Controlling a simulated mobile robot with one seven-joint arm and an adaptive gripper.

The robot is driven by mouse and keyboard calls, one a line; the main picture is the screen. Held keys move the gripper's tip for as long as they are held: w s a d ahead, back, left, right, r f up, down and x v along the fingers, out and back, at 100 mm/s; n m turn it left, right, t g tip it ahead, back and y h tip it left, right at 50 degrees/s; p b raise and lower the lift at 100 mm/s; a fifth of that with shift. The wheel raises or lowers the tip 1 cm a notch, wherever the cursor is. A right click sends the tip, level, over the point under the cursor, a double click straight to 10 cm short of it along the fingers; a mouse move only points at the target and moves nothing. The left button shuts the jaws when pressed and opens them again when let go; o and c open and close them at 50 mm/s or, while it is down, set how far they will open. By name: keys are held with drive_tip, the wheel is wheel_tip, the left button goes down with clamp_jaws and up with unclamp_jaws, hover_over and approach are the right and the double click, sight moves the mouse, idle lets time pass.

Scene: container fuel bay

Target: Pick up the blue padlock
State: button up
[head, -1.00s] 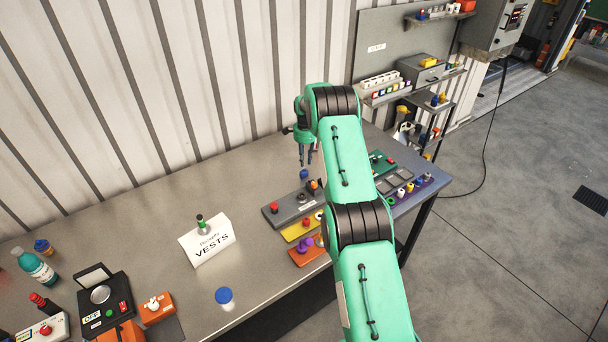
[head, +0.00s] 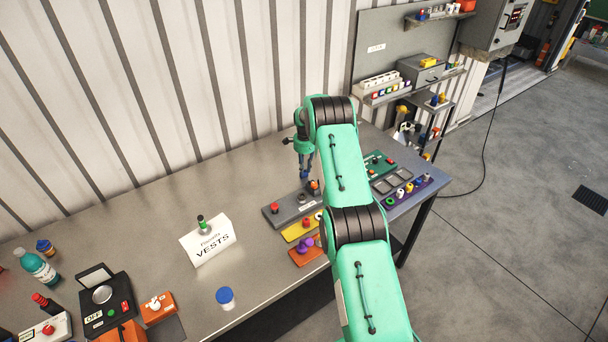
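A small blue object (head: 305,175), which looks like the blue padlock, is at the back edge of the dark grey panel (head: 283,211) on the workbench. Its shape is mostly hidden by the fingers. My gripper (head: 306,170) points down, with its fingertips at the blue object. I cannot tell whether the fingers are closed on it or only around it.
Yellow (head: 299,231) and orange (head: 306,254) panels lie in front of the grey one. A green panel (head: 379,164) and a purple panel (head: 412,191) are to the right. A "VESTS" sign (head: 208,241) stands left. The bench behind the sign is clear.

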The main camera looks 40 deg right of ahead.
idle(0.5)
clamp_jaws()
drive_tip(key=shift+r, duration=0.15)
wheel_tip(320, 180, up, 10)
drive_tip(key=b, duration=0.1)
idle(0.6)
idle(0.5)
